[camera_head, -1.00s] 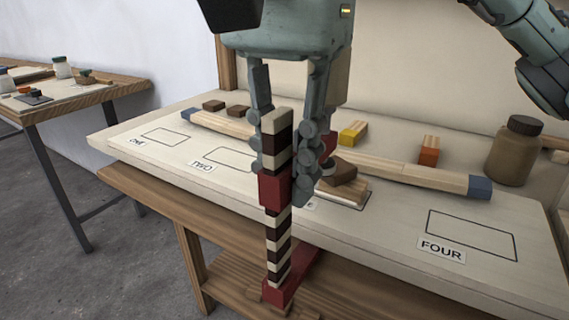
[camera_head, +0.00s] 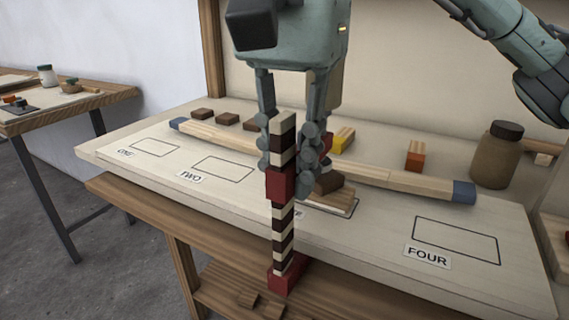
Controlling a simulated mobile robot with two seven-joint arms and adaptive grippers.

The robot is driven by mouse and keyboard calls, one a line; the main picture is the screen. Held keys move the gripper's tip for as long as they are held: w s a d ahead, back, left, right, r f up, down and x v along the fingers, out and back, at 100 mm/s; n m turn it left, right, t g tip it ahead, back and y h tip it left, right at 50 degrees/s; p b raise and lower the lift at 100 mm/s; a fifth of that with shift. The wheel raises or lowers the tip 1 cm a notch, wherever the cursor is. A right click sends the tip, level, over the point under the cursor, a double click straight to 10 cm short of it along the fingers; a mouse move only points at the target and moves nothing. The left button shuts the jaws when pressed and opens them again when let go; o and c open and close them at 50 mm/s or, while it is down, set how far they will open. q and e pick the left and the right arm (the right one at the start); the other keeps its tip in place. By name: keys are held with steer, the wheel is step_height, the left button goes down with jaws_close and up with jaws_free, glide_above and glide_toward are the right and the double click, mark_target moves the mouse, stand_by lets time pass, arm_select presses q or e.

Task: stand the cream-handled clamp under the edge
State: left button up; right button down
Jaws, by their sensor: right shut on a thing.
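The clamp (camera_head: 282,240) is an upright bar striped dark and cream, with a red block partway up and a red jaw at its foot. My right gripper (camera_head: 289,160) is shut on it near its upper part. The clamp hangs upright in front of the pale board's front edge (camera_head: 380,268), with its red foot lower than the board. I cannot tell whether the foot touches anything or reaches under the edge. A cream handle cannot be made out. My left gripper is not in view.
On the board lie a long blue-ended wood strip (camera_head: 375,175), brown blocks (camera_head: 228,119), a yellow-marked block (camera_head: 343,139) and an orange-marked block (camera_head: 414,156). A brown jar (camera_head: 497,158) stands at the right. Small wood pieces (camera_head: 247,298) lie on the shelf below. Outline FOUR (camera_head: 457,240) is clear.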

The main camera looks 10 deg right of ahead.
steer(key=shift+w+d, duration=0.55)
steer(key=shift+w, duration=0.15)
steer(key=shift+p, duration=0.3)
steer(key=c, duration=1.3)
jaws_free()
steer(key=shift+c, duration=0.2)
